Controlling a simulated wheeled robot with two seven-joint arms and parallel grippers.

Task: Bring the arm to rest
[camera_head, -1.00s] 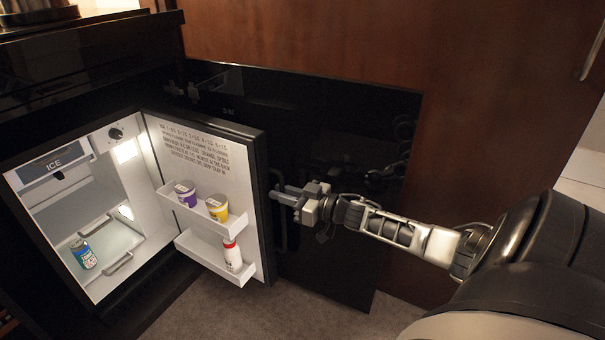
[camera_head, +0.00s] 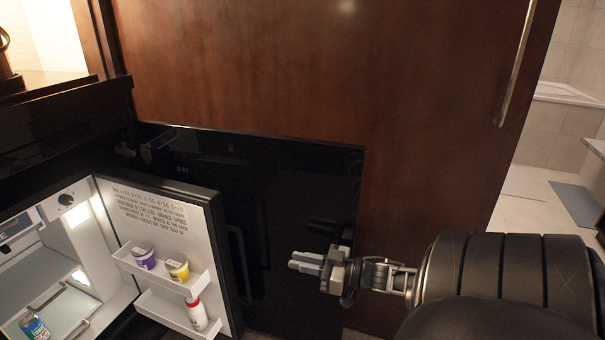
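My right gripper (camera_head: 307,264) shows right of the open minibar door (camera_head: 226,262), in front of the black panel. Its fingers point left toward the door's outer side and look apart from the door handle (camera_head: 241,262). Nothing shows in its grip. The two fingers lie close to each other, and whether a gap remains between them is too small to tell. My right arm (camera_head: 385,275) comes in from the lower right. My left gripper is out of view.
A can (camera_head: 33,327) is inside the minibar (camera_head: 60,265). A wooden cabinet (camera_head: 300,70) stands behind. A tiled room with open floor (camera_head: 530,215) is at right.

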